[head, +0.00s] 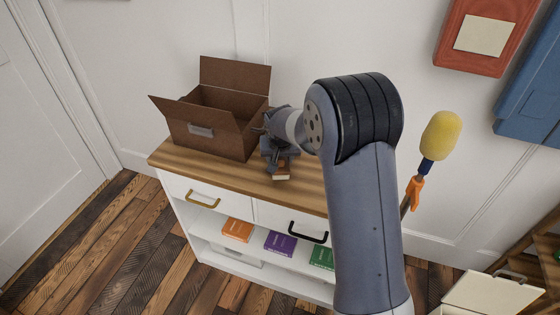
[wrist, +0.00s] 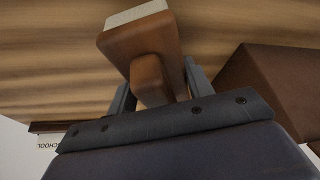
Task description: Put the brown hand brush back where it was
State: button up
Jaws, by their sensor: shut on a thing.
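The brown hand brush (wrist: 135,40) is in my gripper (wrist: 150,92), its handle between the two fingers and its pale bristles pointing away from the palm in the wrist view. In the head view my gripper (head: 279,160) is over the wooden top of the white cabinet (head: 305,188), just right of the brown box. Only a small part of the brush (head: 281,174) shows there below the fingers. I cannot tell whether the brush touches the cabinet top.
An open brown cardboard box (head: 211,148) stands on the cabinet top, close left of my gripper. My arm hides the cabinet's right end. Orange (head: 237,229), purple (head: 280,242) and green (head: 322,257) books lie on the shelf below. A yellow-headed duster (head: 441,135) stands at right.

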jog(key=shift+f, duration=0.8)
jog(key=shift+f, duration=0.15)
jog(key=o, duration=1)
jog(key=shift+o, duration=0.2)
jog(key=shift+r, duration=0.4)
jog(key=v, duration=1.1)
jog(key=shift+s+r, duration=0.2)
jog(key=shift+s, duration=0.05)
